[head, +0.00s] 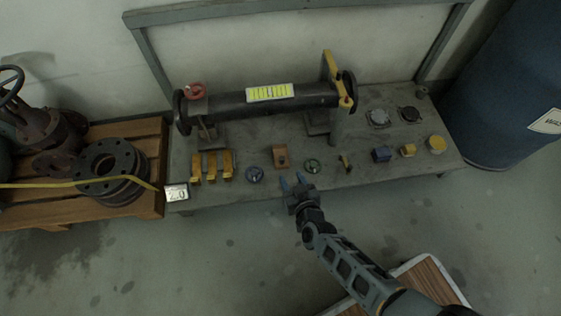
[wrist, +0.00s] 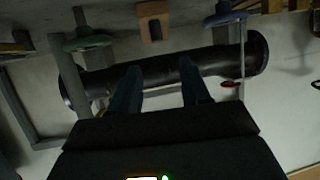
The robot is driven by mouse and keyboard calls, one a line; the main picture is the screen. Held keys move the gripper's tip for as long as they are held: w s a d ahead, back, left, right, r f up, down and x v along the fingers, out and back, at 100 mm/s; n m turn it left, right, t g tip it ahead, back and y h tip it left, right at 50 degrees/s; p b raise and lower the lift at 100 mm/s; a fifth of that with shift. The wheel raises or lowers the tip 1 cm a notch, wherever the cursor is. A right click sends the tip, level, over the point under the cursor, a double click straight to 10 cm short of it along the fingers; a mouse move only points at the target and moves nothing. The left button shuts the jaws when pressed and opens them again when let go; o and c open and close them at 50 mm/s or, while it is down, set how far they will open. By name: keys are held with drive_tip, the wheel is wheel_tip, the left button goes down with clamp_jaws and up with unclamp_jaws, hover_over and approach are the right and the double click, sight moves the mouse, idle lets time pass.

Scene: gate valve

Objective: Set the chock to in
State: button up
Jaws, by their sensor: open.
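No part is marked as the chock, so I cannot tell for certain which one it is. An orange-brown block with a dark slot (head: 281,160) stands on the front part of the grey bench between two small handwheels; it also shows at the top of the wrist view (wrist: 153,22). Several yellow blocks (head: 211,166) stand in a row to its left. My gripper (head: 292,181) is open and empty at the bench's front edge, just in front of the orange-brown block.
A blue handwheel (head: 254,174) and a dark green handwheel (head: 312,166) flank the block. A black pipe (head: 225,104) with a yellow lever (head: 330,66) runs behind. A pallet (head: 150,150) with flanges is left, a blue drum (head: 500,90) right. The floor in front is largely clear.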

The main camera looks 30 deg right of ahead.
sight(283, 158)
drive_tip(key=shift+f+x, duration=0.2)
drive_tip(key=shift+x, duration=0.95)
drive_tip(key=b+x, duration=0.1)
drive_tip(key=x, duration=0.1)
drive_tip(key=b+x, duration=0.2)
drive_tip(key=x, duration=0.1)
drive_tip(key=shift+w+d+f+b, duration=0.25)
drive_tip(key=shift+d+b, duration=0.05)
drive_tip(key=shift+w+d+f+b, duration=0.15)
drive_tip(key=shift+w+b, duration=0.15)
drive_tip(key=shift+w, duration=0.4)
clamp_jaws()
